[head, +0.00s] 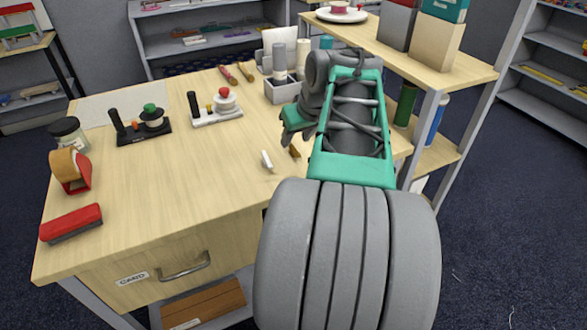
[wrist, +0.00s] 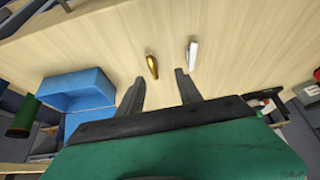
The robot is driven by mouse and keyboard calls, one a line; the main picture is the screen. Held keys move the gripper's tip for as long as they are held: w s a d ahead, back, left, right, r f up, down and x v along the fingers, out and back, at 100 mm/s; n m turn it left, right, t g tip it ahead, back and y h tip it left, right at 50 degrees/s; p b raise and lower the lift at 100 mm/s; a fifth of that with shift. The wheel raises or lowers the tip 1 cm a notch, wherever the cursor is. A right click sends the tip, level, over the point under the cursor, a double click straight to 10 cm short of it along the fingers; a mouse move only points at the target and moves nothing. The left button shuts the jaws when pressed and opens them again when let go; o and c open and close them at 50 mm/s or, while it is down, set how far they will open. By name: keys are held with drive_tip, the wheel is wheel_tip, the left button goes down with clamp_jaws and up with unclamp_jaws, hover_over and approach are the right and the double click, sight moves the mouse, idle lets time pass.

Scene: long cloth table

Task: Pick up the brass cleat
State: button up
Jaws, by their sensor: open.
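The brass cleat (head: 294,151) is a small gold-brown piece lying on the wooden table, left of my green arm link. In the wrist view the brass cleat (wrist: 152,66) lies just ahead of the fingertips, between their lines and nearer the left finger. My gripper (wrist: 158,78) is open and empty, with both dark fingers spread. In the head view my gripper (head: 291,124) is partly hidden behind my arm, beyond the cleat in the picture. I cannot tell its exact height above the table.
A similar white piece (head: 267,161) lies close left of the cleat; the wrist view shows it (wrist: 192,55) on the right. A grey organizer (head: 283,92) stands at the back. A blue bin (wrist: 75,90) is left in the wrist view. The table's front middle is clear.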

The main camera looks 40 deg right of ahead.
sight(294, 148)
drive_tip(key=shift+s+d+f, duration=0.15)
drive_tip(key=shift+d+f, duration=0.05)
drive_tip(key=shift+d, duration=0.25)
drive_tip(key=shift+s+d+f, duration=0.1)
drive_tip(key=shift+d+f, duration=0.1)
drive_tip(key=shift+d, duration=0.25)
drive_tip(key=x, duration=0.7)
drive_tip(key=shift+w+r+b, duration=0.15)
drive_tip(key=shift+w+b, duration=0.2)
drive_tip(key=shift+c, duration=0.3)
clamp_jaws()
